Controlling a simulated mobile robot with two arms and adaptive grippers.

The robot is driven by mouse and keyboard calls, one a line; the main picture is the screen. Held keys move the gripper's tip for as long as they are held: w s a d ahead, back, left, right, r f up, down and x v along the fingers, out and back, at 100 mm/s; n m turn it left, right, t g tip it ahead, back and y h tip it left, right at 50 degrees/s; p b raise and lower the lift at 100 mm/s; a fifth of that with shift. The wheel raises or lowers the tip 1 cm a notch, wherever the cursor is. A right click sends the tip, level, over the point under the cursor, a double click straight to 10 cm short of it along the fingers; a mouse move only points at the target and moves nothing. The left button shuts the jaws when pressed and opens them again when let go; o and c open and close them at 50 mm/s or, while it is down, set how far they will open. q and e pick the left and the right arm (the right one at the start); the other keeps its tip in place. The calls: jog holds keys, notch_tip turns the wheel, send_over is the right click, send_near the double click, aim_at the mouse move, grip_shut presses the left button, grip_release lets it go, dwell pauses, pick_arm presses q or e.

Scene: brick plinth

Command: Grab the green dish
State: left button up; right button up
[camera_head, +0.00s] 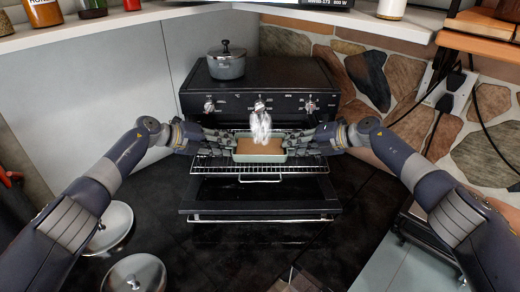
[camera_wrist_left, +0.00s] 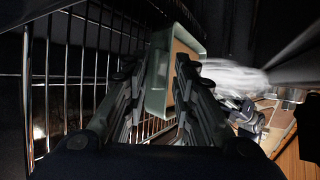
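The green dish (camera_head: 259,159) is a pale green rectangular dish with brown contents. It sits on the wire rack (camera_head: 262,178) at the open oven. My left gripper (camera_head: 230,143) is at its left end, and my right gripper (camera_head: 291,142) is at its right end. In the left wrist view, the dish (camera_wrist_left: 157,82) lies just ahead of my left gripper (camera_wrist_left: 155,70). The left fingers are apart, one on each side of the dish's near wall; contact is unclear. The right fingers are too small to tell open from shut.
The black oven (camera_head: 265,75) has its door (camera_head: 262,205) lowered below the rack. A grey lidded pot (camera_head: 226,62) stands on top. White steam (camera_head: 260,122) rises above the dish. Two round metal lids (camera_head: 108,228) (camera_head: 136,272) are at lower left. Stone wall (camera_head: 370,75) is at right.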

pick_arm(q)
grip_shut()
pick_arm(e)
grip_shut()
pick_arm(q)
jog(key=shift+r, duration=0.15)
pick_arm(e)
jog(key=shift+r, duration=0.15)
